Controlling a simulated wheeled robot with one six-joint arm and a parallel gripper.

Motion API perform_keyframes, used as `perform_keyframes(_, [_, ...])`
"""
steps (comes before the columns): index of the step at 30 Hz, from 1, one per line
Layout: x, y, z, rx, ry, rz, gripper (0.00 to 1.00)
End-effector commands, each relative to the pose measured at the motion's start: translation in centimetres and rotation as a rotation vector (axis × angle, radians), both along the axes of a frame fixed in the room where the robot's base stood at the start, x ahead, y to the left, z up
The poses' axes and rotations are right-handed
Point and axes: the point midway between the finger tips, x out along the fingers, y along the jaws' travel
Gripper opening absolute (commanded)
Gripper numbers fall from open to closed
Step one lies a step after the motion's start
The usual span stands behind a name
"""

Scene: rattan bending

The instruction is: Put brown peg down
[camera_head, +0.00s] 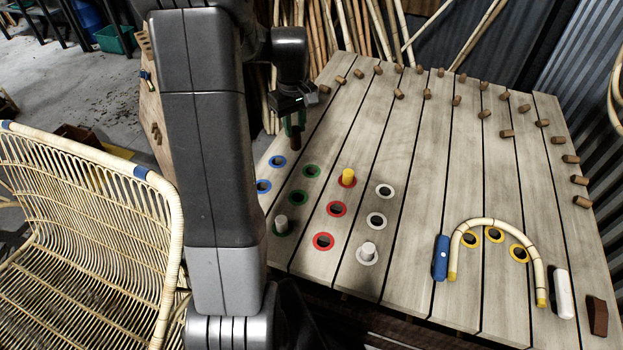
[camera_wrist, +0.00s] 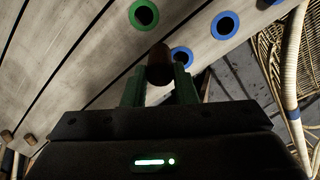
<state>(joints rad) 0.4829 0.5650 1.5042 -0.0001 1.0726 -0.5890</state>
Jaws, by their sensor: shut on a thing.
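My gripper (camera_head: 296,126) is shut on the brown peg (camera_head: 296,142), above the left edge of the slatted board (camera_head: 400,130). In the wrist view the brown peg (camera_wrist: 159,66) sticks out between the green fingers (camera_wrist: 158,90) of my gripper. It is dark and looks apart from the board. Blue-ringed holes (camera_head: 278,161) lie just below it in the head view. Green-ringed holes (camera_head: 312,170) lie to the right of those. In the wrist view a green-ringed hole (camera_wrist: 144,14) and blue-ringed holes (camera_wrist: 226,25) show beyond the peg.
A yellow peg (camera_head: 348,175) stands in a red-ringed hole. Pale pegs stand in a green-ringed (camera_head: 281,224) and a white-ringed hole (camera_head: 368,249). A bent rattan arch (camera_head: 500,225) lies right, beside a blue block (camera_head: 440,258). Small wooden pegs (camera_head: 507,133) dot the far board. A rattan chair (camera_head: 90,220) stands left.

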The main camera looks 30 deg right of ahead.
Motion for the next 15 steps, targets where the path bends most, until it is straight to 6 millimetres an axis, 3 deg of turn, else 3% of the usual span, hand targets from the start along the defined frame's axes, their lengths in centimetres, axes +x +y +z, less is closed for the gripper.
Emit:
perform_keyframes(3, [-2.2,-1.9,0.0,-0.001,-0.001,-0.099,0.04])
perform_keyframes(7, [-3.5,-2.7,-0.5,0.001,0.001,-0.155,0.04])
perform_keyframes(15, [-3.7,-2.8,-5.2,0.002,0.003,-0.165,0.04])
